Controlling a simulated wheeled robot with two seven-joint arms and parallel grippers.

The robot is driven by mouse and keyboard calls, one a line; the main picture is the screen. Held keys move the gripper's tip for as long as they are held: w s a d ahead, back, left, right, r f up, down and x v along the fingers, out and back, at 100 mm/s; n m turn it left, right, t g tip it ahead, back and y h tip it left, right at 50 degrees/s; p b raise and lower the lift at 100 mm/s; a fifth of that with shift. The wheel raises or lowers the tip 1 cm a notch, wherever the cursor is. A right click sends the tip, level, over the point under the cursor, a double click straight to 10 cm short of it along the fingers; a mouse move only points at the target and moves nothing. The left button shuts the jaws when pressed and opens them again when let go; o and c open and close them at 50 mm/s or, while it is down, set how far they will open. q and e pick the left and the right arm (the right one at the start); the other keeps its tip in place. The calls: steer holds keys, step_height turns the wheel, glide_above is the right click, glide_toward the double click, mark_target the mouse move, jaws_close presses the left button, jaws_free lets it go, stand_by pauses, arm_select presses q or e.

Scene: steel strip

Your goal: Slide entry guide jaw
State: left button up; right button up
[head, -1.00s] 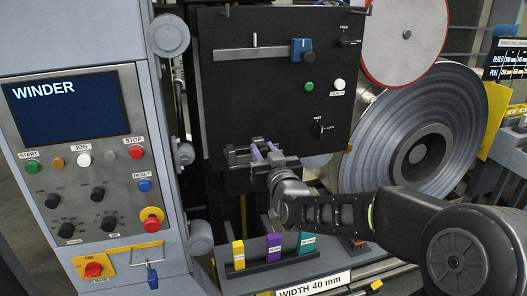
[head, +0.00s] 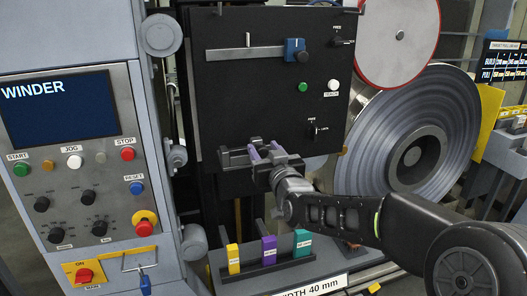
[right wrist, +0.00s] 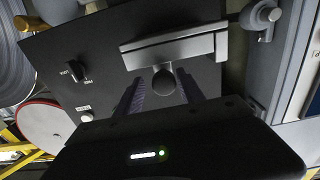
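The grey guide jaw (head: 231,159) sits low on the black panel, a bar with a block at its left end, partly covered by my gripper. In the right wrist view the jaw (right wrist: 175,48) is a light grey bar with a round black knob (right wrist: 163,79) below it. My right gripper (head: 266,150) is at the jaw, its purple-padded fingers spread. In the right wrist view the gripper (right wrist: 160,88) has a finger on each side of the knob, with visible gaps. My left gripper is not in view.
A blue slider (head: 294,49) sits on a rail higher on the panel (head: 240,100). Yellow, purple and teal blocks (head: 269,250) stand below my right arm. The winder console (head: 70,190) is at the left and the steel coil (head: 390,150) at the right.

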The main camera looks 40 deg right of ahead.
steer(key=shift+a, duration=0.1)
steer(key=b+v, duration=0.1)
steer(key=v, duration=0.6)
steer(key=shift+s+b, duration=0.35)
steer(key=shift+a, duration=0.1)
